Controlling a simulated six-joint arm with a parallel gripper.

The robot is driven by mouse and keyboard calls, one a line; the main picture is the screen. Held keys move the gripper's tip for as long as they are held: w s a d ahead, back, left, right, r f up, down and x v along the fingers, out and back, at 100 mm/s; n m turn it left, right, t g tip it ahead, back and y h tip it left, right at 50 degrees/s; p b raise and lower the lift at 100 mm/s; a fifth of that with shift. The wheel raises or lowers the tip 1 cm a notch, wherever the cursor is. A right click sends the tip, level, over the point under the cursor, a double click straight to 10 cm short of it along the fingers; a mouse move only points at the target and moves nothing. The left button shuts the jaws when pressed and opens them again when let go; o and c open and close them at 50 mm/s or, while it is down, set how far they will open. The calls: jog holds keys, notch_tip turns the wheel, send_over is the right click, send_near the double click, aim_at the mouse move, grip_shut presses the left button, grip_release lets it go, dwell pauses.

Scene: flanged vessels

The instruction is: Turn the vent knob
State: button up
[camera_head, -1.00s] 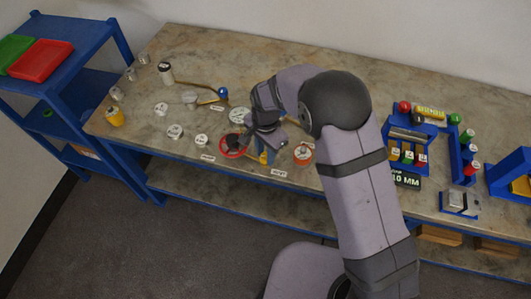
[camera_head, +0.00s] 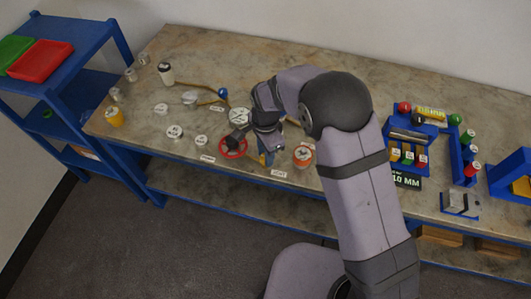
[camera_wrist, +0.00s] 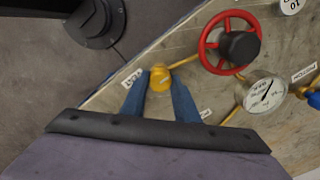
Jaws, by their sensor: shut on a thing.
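A red handwheel (camera_head: 232,147) with a black hub and a round gauge (camera_head: 238,116) stand close to my gripper. An orange-sided jar (camera_head: 303,155) is to its right. Blue racks (camera_head: 455,150) stand farther right. Several small vessels are at the left.

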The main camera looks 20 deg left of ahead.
jog(key=o, duration=1.1)
jog(key=shift+c, duration=0.2)
jog(key=shift+r+b, duration=1)
jog(key=shift+r, duration=2.7)
